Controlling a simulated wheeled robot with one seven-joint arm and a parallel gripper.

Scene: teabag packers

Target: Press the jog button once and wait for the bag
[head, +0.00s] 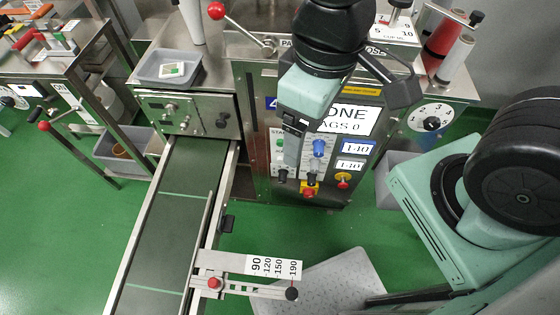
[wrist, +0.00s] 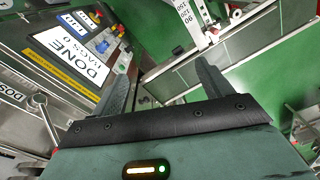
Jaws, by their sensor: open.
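The packer's control panel (head: 330,200) faces me, with a white screen (head: 354,121) reading DONE and BAGS 0. The screen also shows in the wrist view (wrist: 72,52). The panel has a blue button (head: 319,148), a red button on yellow (head: 309,191) and a yellow-and-red knob (head: 343,181). No bag shows on the belt (head: 160,225).
The belt runs from the machine toward me on the left. A ruler plate (head: 272,264) marked 90 to 190 crosses its right rail. A grey tray (head: 168,68) stands on the machine top. A red-knobbed lever (head: 217,11) sticks up behind. Green floor is open at lower left.

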